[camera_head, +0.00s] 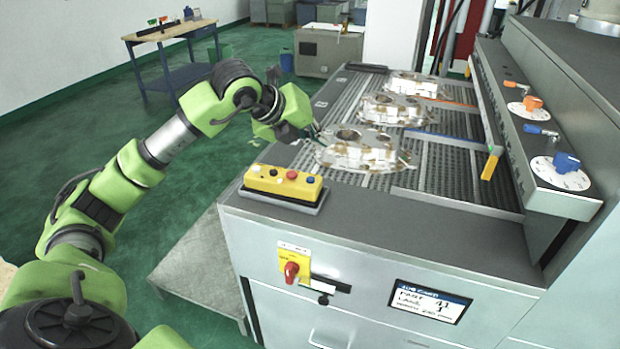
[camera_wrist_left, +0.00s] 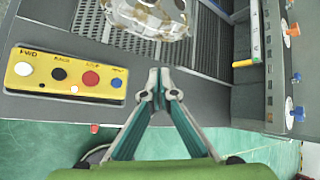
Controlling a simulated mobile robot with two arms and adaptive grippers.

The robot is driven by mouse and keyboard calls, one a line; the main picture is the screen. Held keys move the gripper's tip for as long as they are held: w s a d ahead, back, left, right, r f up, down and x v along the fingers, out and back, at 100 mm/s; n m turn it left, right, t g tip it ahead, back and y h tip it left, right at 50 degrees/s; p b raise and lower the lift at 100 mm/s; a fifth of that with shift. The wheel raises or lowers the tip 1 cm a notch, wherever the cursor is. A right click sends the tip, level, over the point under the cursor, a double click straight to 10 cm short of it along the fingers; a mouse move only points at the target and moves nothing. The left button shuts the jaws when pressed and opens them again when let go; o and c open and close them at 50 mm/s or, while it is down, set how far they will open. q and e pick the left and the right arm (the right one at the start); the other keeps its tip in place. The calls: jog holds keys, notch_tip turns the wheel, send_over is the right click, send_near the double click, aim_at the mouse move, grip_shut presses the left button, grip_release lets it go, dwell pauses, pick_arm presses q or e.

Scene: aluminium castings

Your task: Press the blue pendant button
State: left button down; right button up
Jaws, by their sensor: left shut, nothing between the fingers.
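The yellow pendant box (camera_head: 266,181) lies on the near left corner of the grey machine top. It has several round buttons in a row; the blue button (camera_head: 310,180) is at its right end, beside a red one (camera_head: 292,174). In the left wrist view, the pendant (camera_wrist_left: 45,91) is at the left, with the blue button (camera_wrist_left: 117,83) at the end nearest my gripper. My left gripper (camera_head: 318,130) is shut and empty, beyond the pendant and close to the nearest casting. Its fingertips (camera_wrist_left: 159,92) are right of the blue button in the wrist view, apart from it.
Several aluminium castings, such as the nearest one (camera_head: 365,152), lie on the slatted bed (camera_head: 440,165). A red-and-yellow switch (camera_head: 291,268) and a label display (camera_head: 430,301) are on the front panel. Knobs (camera_head: 560,170) line the right housing. A workbench (camera_head: 170,32) stands far back left.

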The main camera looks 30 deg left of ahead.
aim_at(308, 179)
pick_arm(q)
jog(key=a, duration=0.2)
jog(key=a+y, duration=0.1)
jog(key=shift+s+r+n, duration=0.1)
jog(key=shift+r+n, duration=0.2)
jog(key=shift+f, duration=0.1)
notch_tip(308, 179, down, 8)
jog(key=b, duration=0.5)
jog(key=shift+b, duration=0.3)
jog(key=shift+f+b, duration=0.35)
jog(key=shift+b, duration=0.1)
dwell(0.5)
jog(key=shift+f+b, duration=0.4)
jog(key=shift+b, duration=0.2)
